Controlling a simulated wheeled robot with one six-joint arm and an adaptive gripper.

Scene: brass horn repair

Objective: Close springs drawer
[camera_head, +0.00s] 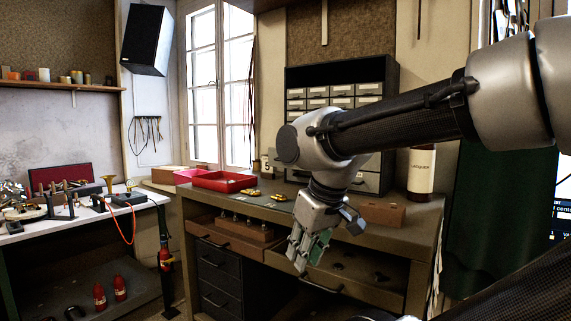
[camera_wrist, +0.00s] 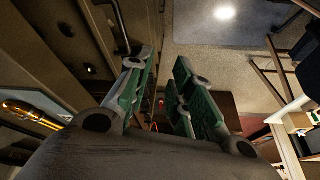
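I see no readable label telling which one is the springs drawer. My gripper (camera_head: 308,252) points down in front of the bench, over the front of the right drawer; I cannot tell whether it touches. In the wrist view the two green-padded fingers (camera_wrist: 160,68) stand apart with nothing between them.
Red trays (camera_head: 223,181), brass parts (camera_head: 279,197), a wooden box (camera_head: 381,213) and a lacquer bottle (camera_head: 421,171) stand on the bench top. A small-drawer cabinet (camera_head: 378,75) stands behind, partly hidden by my arm. A side table (camera_head: 80,227) with tools is at left.

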